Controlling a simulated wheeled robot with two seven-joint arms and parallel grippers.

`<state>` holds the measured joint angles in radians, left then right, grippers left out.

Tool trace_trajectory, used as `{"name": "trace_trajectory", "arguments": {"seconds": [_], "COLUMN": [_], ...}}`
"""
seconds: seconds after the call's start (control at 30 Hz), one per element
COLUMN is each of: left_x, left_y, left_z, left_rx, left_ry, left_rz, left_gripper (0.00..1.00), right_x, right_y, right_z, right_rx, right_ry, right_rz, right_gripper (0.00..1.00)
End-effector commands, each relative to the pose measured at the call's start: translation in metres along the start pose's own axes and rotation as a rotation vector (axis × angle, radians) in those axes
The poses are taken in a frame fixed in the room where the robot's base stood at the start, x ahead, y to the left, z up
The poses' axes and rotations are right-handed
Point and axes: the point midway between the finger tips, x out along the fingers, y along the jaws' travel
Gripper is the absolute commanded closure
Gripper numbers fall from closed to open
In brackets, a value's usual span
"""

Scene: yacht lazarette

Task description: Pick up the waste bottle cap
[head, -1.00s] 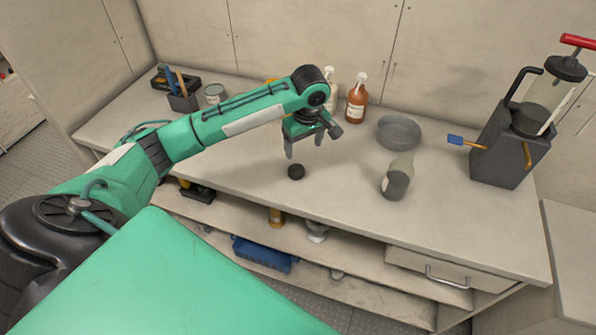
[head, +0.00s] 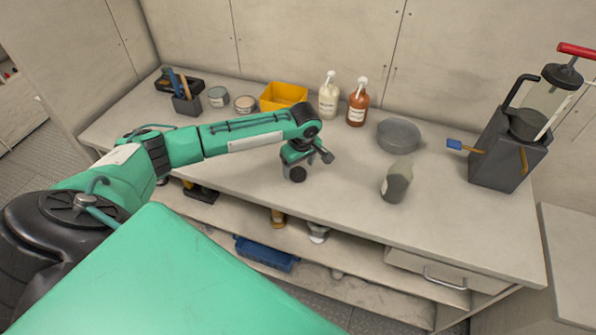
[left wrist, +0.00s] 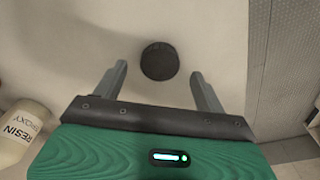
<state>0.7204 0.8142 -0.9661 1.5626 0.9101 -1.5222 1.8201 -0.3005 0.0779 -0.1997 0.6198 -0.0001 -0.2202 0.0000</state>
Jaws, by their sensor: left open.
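The waste bottle cap (head: 297,174) is a small dark round cap lying on the light workbench (head: 330,215). It also shows in the left wrist view (left wrist: 159,61), flat on the surface. My left gripper (head: 293,172) is low over the bench at the cap. In the left wrist view the open fingers of my left gripper (left wrist: 161,82) stand to either side of the cap's near edge, with a gap on both sides. The grey-green waste bottle (head: 396,182) stands to the right on the bench. My right gripper is not in view.
A grey round bowl (head: 398,135), an orange-brown pump bottle (head: 358,103), a cream pump bottle (head: 328,96) and a yellow bin (head: 283,95) stand along the back. A dark pump device (head: 505,150) stands at the right.

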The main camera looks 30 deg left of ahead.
Motion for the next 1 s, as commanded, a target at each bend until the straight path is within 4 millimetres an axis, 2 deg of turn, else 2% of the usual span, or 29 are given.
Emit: {"name": "trace_trajectory", "arguments": {"seconds": [0.03, 0.2, 0.43, 0.67, 1.0], "left_x": [0.005, 0.022, 0.025, 0.024, 0.024], "left_y": [-0.001, 0.0, 0.0, 0.0, 0.0], "left_z": [0.0, 0.0, 0.0, 0.0, 0.0], "left_rx": [-0.001, 0.0, 0.001, 0.001, 0.0], "left_ry": [0.0, -0.001, 0.0, 0.0, 0.0], "left_rz": [-0.003, 0.0, 0.001, 0.001, 0.001], "left_gripper": [0.28, 0.28, 0.28, 0.73, 0.75], "right_x": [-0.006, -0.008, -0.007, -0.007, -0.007], "right_y": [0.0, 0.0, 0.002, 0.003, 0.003], "right_z": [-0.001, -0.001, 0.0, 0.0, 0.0], "right_rx": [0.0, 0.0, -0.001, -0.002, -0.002], "right_ry": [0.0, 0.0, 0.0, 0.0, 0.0], "right_rz": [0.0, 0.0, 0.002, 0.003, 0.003], "right_gripper": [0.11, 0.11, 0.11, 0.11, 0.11]}}
